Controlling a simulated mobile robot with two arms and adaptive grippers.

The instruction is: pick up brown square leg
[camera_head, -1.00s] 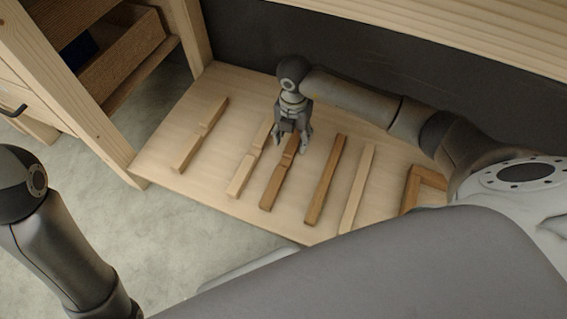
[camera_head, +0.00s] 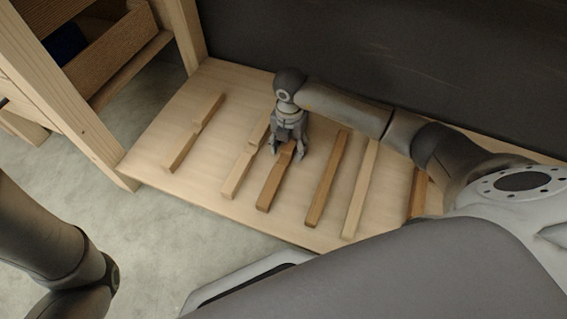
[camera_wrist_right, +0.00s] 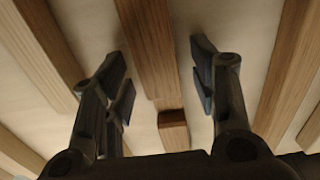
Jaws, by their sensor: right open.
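A brown leg (camera_head: 269,188) with a step in its thickness lies flat on the light wooden board. In the right wrist view, a brown leg (camera_wrist_right: 147,45) runs between the fingers, with a darker end face (camera_wrist_right: 173,118) at its step. My right gripper (camera_head: 287,148) is open over the far part of this leg. Its fingers (camera_wrist_right: 160,82) stand on either side of the leg with gaps, not closed on it. A straight brown leg (camera_head: 325,185) lies just to the right. I cannot tell which is called the square one. My left gripper is out of view.
Lighter stepped legs (camera_head: 240,170) (camera_head: 188,145) lie to the left, and a pale straight leg (camera_head: 359,190) to the right. A brown piece (camera_head: 418,195) is partly hidden behind my right arm. A dark wall (camera_head: 350,50) stands behind the board.

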